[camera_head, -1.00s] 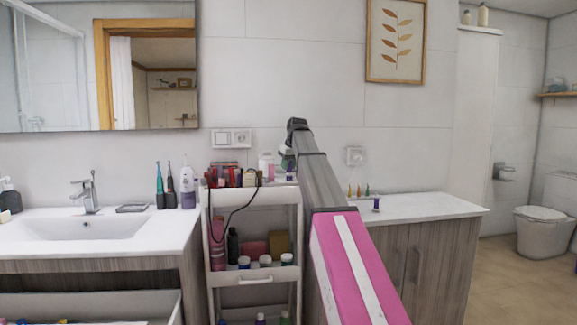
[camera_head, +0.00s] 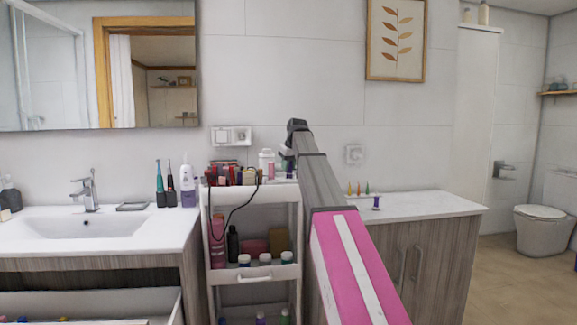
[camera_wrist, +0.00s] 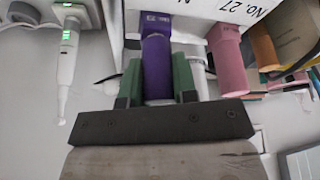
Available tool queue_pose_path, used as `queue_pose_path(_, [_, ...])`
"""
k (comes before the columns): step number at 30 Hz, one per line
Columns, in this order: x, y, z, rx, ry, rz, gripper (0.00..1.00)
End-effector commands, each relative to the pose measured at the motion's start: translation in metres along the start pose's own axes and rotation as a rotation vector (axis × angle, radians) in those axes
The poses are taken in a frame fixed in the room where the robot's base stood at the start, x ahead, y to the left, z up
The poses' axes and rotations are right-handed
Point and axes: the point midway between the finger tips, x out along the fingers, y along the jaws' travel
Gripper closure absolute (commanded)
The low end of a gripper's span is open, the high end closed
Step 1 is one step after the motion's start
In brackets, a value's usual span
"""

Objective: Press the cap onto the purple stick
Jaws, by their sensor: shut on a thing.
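In the wrist view the purple stick (camera_wrist: 157,68), a smooth purple cylinder with a dark printed band near its far end, lies between the two green fingers of my gripper (camera_wrist: 158,80). The fingers are shut on its sides. I cannot tell which part is the cap. In the head view my gripper (camera_head: 288,163) is over the right end of the cart's top shelf; its fingers and what they hold are too small to make out. A small purple piece (camera_head: 376,203) stands on the right counter.
The white cart (camera_head: 268,272) has a crowded top shelf and bottles on lower shelves. A pink cylinder (camera_wrist: 227,48) stands just right of the held piece, with a white panel marked "No. 27" (camera_wrist: 205,8) beyond. A white electric toothbrush (camera_wrist: 68,55) lies at left.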

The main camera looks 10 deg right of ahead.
Motion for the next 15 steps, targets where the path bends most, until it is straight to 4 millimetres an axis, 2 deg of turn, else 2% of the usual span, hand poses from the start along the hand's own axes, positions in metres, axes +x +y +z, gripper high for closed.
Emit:
queue_pose_path(14, [0.0013,0.0,0.0006,0.0,0.0,0.0,0.95])
queue_pose_path(15, [0.0013,0.0,0.0006,0.0,0.0,0.0,0.61])
